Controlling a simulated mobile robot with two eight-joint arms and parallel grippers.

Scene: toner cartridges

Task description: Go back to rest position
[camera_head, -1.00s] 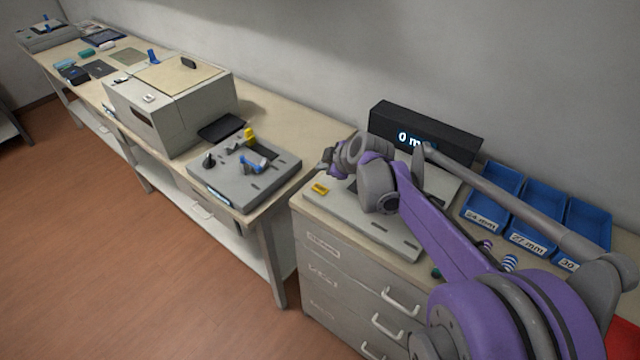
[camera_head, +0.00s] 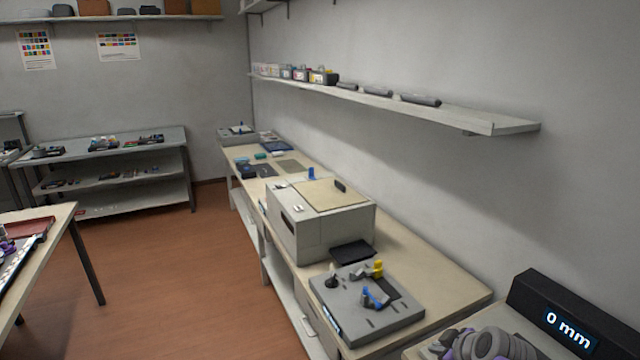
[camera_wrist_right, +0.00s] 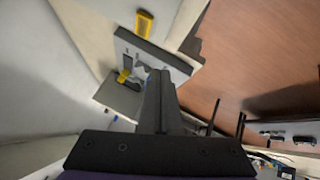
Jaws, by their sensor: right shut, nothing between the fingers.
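My right gripper (camera_head: 442,348) is at the bottom edge of the head view, with only part of the purple and grey wrist showing in front of the black display. In the right wrist view its dark fingers (camera_wrist_right: 160,78) are shut together with nothing between them. They point toward a grey fixture with yellow parts (camera_wrist_right: 126,74), apart from it as far as I can tell. The rest of the right arm is cut off below the head view. My left gripper is not in view.
A grey fixture with blue and yellow clamps (camera_head: 352,317) sits on the long bench, near a beige box machine (camera_head: 310,232). A wall shelf (camera_head: 460,112) hangs above. The brown floor (camera_head: 190,270) is open at left.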

